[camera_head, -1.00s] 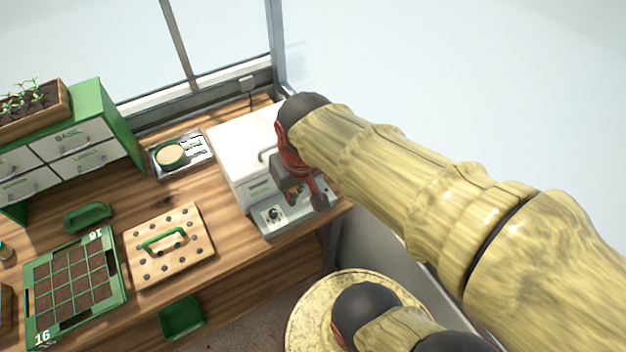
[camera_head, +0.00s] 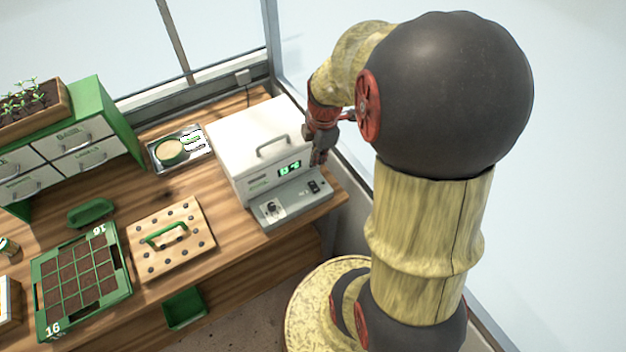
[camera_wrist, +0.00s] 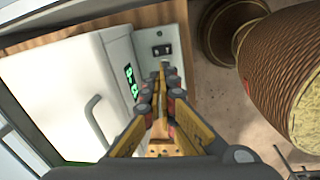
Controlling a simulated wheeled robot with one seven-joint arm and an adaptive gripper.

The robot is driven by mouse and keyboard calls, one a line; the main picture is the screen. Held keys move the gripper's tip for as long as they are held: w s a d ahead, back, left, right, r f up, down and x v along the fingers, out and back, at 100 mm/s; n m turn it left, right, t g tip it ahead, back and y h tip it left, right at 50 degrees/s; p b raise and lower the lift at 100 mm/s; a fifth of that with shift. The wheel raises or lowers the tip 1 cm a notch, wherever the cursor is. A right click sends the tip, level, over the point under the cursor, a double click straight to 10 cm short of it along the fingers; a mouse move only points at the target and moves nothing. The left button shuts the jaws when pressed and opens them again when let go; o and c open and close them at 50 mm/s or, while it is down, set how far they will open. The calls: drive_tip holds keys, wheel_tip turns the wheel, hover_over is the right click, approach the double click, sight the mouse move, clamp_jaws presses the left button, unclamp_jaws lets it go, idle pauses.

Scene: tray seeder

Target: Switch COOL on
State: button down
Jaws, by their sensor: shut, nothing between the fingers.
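A white machine (camera_head: 262,140) with a bar handle on top stands at the right end of the bench. Its front has a green lit display (camera_head: 289,168). A grey control panel (camera_head: 290,203) juts out below, with a round knob (camera_head: 271,208) at its left and a small dark switch block (camera_head: 314,187) at its right. The switch block also shows in the wrist view (camera_wrist: 161,49). I cannot read its labels or tell the switch position. My gripper (camera_head: 319,162) is shut and empty, above the right end of the panel, apparently not touching it. It also shows in the wrist view (camera_wrist: 160,88).
A scale (camera_head: 181,150) with a round dish stands left of the machine. A pegged board (camera_head: 172,240) with a green handle and a green seed tray (camera_head: 84,280) lie further left. A window frame (camera_head: 276,60) rises behind. The bench front edge is clear.

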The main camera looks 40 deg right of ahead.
drive_tip(key=n, duration=0.2)
drive_tip(key=b, duration=0.2)
approach(312, 186)
drive_tip(key=f, duration=0.4)
drive_tip(key=w+f, duration=0.1)
drive_tip(key=f, duration=0.1)
drive_tip(key=shift+w+d+f, duration=0.1)
drive_tip(key=shift+d+f, duration=0.2)
drive_tip(key=shift+f, duration=0.1)
drive_tip(key=g+p, duration=0.1)
drive_tip(key=p, duration=0.1)
drive_tip(key=shift+w+f+g+p, duration=0.25)
drive_tip(key=shift+f+g+p, duration=0.05)
drive_tip(key=shift+g+p, duration=0.1)
drive_tip(key=shift+w+f+g+y+p, duration=0.1)
drive_tip(key=shift+f+g+y+p, duration=0.1)
drive_tip(key=shift+g+y+p, duration=0.15)
drive_tip(key=shift+s+f, duration=0.15)
drive_tip(key=shift+s, duration=0.05)
